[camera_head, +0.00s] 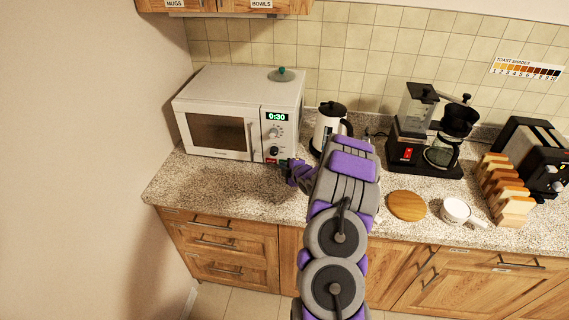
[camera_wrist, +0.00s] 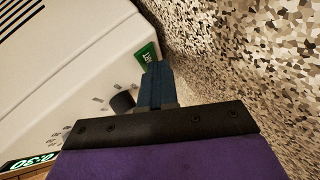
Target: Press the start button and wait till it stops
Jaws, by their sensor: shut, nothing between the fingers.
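The white microwave (camera_head: 218,116) stands on the counter at the left, its door closed. Its display (camera_head: 277,117) reads 0:30 in green. The green start button (camera_wrist: 147,53) is at the lower corner of the control panel; in the wrist view its label is partly covered by my fingers. My gripper (camera_head: 290,166) is shut and empty, in front of the panel's lower right corner. In the wrist view the fingertips of my gripper (camera_wrist: 154,66) are right at the green button, overlapping its edge; I cannot tell whether they touch it. A dark knob (camera_wrist: 122,101) is beside the fingers.
Farther right are a coffee machine (camera_head: 408,135), a round wooden board (camera_head: 407,205), a white mug (camera_head: 456,211), a rack of toast (camera_head: 505,190) and a toaster (camera_head: 545,165). The counter (camera_head: 210,186) before the microwave is clear.

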